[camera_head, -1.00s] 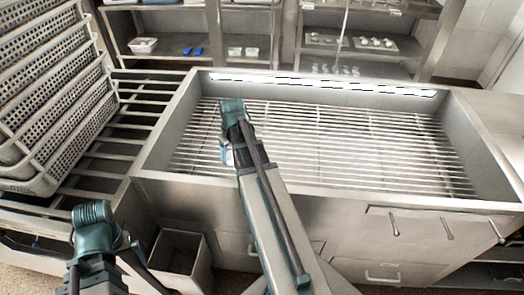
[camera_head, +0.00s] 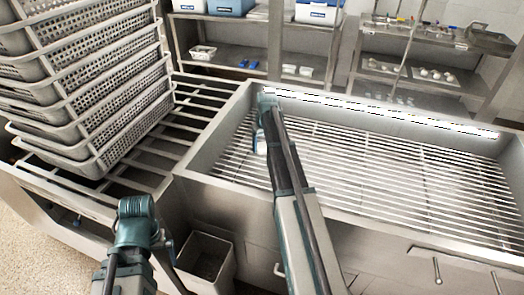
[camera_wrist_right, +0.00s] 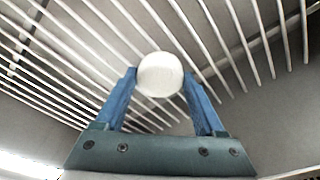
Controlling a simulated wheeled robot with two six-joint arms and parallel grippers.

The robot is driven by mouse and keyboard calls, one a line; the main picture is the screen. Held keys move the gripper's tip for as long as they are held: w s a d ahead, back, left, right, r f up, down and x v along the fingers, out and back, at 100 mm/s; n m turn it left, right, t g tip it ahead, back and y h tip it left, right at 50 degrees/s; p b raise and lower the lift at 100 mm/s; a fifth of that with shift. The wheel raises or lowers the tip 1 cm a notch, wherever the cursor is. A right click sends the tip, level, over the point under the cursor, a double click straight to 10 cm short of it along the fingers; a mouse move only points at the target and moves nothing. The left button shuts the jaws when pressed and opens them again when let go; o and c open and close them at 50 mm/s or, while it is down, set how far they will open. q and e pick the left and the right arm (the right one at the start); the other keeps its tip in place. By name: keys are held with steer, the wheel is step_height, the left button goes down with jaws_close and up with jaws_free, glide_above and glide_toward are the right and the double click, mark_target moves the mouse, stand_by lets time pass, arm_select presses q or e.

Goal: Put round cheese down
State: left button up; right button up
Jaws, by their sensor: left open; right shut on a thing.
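The round cheese (camera_wrist_right: 160,74) is a smooth white disc in the right wrist view. My right gripper (camera_wrist_right: 160,84) is shut on it, with a blue finger on each side. The metal rods of the sink grate (camera_wrist_right: 232,40) show beyond it. In the head view my right gripper (camera_head: 261,142) hangs over the left part of the grated steel basin (camera_head: 400,165). My left arm is low in front of the slatted rack; my left gripper (camera_head: 168,246) is partly seen beside the wrist, open and empty.
A stack of grey perforated baskets (camera_head: 110,85) stands on the slatted rack (camera_head: 150,152) at left. A steel bin (camera_head: 205,258) sits below the counter. Shelves (camera_head: 235,60) with boxes and trays stand behind. The grate right of my arm is clear.

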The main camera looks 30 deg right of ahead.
mark_target(262, 145)
steer(key=shift+w+d, duration=0.15)
steer(key=shift+w, duration=0.6)
steer(key=f+b, duration=0.3)
steer(key=shift+s+f, duration=0.25)
steer(key=shift+f, duration=0.05)
steer(key=shift+b, duration=0.3)
steer(key=shift+f, duration=0.2)
steer(key=o, duration=1.5)
steer(key=shift+o, duration=0.2)
steer(key=shift+r, duration=0.15)
steer(key=r+p, duration=0.4)
steer(key=s+r+p, duration=0.1)
steer(key=r+p, duration=0.3)
steer(key=s+r+p, duration=0.1)
steer(key=r+p, duration=0.3)
steer(key=shift+w+f, duration=0.1)
